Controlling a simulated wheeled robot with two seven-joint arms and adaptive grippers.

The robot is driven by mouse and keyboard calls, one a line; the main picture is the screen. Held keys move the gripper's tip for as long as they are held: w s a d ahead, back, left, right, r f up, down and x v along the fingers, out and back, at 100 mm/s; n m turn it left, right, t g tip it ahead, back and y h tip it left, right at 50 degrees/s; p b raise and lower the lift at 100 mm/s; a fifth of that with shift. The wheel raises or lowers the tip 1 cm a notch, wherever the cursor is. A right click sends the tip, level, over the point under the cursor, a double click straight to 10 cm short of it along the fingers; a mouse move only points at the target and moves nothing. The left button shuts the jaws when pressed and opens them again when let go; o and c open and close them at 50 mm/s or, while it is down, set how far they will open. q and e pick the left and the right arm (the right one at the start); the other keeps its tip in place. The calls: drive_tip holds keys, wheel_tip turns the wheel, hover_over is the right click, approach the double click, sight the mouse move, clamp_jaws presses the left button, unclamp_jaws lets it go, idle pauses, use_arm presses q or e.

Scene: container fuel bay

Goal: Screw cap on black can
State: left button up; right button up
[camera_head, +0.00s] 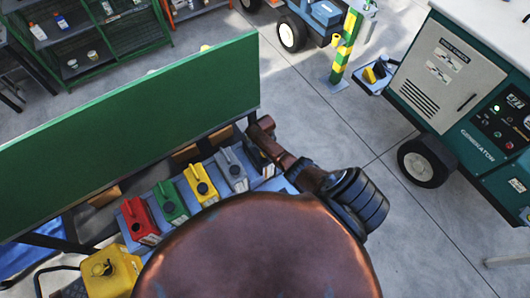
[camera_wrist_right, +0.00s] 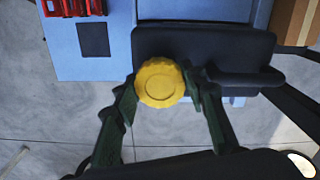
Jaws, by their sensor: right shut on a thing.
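The black can (camera_wrist_right: 200,48) stands on a light-blue surface, seen from above in the right wrist view with its handle to the right. In the head view the black can (camera_head: 257,159) is the last in a row and is partly hidden by my right arm. A round yellow cap (camera_wrist_right: 160,83) sits between the fingertips of my right gripper (camera_wrist_right: 160,88), which is shut on it. The cap overlaps the can's lower-left corner in the picture; whether it touches the neck cannot be told. My left gripper is out of view.
Grey, yellow, green and red cans (camera_head: 140,222) stand beside the black one. A tall green panel (camera_head: 130,125) runs behind the row. A large yellow can (camera_head: 112,272) is at lower left. A generator (camera_head: 465,100) stands at right, with open floor before it.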

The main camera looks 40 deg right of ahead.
drive_tip(key=shift+s+d, duration=0.1)
drive_tip(key=shift+d, duration=0.15)
drive_tip(key=o, duration=1.2)
drive_tip(key=shift+o, duration=1.3)
drive_tip(key=shift+a, duration=0.15)
